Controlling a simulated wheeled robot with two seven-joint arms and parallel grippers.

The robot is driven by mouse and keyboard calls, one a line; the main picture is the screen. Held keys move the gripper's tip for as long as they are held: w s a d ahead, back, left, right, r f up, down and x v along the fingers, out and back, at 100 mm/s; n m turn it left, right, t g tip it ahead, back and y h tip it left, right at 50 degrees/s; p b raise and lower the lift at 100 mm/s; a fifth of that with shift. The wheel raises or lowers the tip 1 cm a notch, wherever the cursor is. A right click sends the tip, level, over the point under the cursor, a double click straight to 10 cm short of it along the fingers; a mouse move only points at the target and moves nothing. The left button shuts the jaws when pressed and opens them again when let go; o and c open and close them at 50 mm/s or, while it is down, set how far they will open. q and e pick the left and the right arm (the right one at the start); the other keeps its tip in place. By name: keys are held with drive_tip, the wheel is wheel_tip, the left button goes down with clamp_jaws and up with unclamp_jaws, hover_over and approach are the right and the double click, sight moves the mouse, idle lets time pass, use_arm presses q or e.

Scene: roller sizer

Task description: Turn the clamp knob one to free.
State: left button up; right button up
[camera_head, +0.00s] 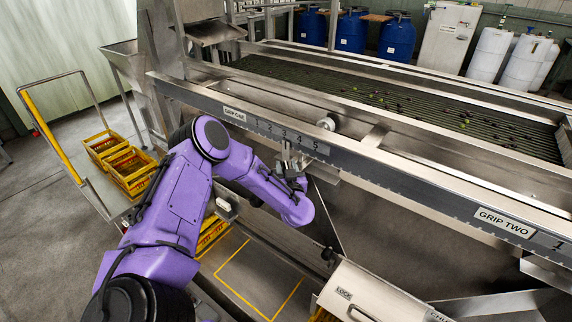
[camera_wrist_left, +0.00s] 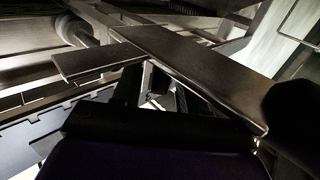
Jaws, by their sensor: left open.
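The rail marked GRIP ONE (camera_head: 236,114) runs across the head view with a number scale. My left gripper (camera_head: 290,168) is just below the scale, near the number 4, beside a small metal clamp piece (camera_head: 286,151) on the rail. In the wrist view my left gripper (camera_wrist_left: 157,88) is open, its dark fingers pointing up under a flat metal plate (camera_wrist_left: 205,68). I cannot make out the clamp knob clearly; the gripper and the dark shading may hide it. I cannot tell whether the fingers touch anything. My right gripper is not in view.
A pale round roller end (camera_head: 326,123) sits just above the rail. A metal box marked LOCK (camera_head: 375,295) stands at the lower right. Yellow crates (camera_head: 130,168) are at the left. The green roller bed (camera_head: 410,105) lies behind.

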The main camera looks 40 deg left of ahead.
use_arm(q)
drive_tip(key=shift+w+a, duration=0.3)
drive_tip(key=shift+a, duration=0.05)
clamp_jaws()
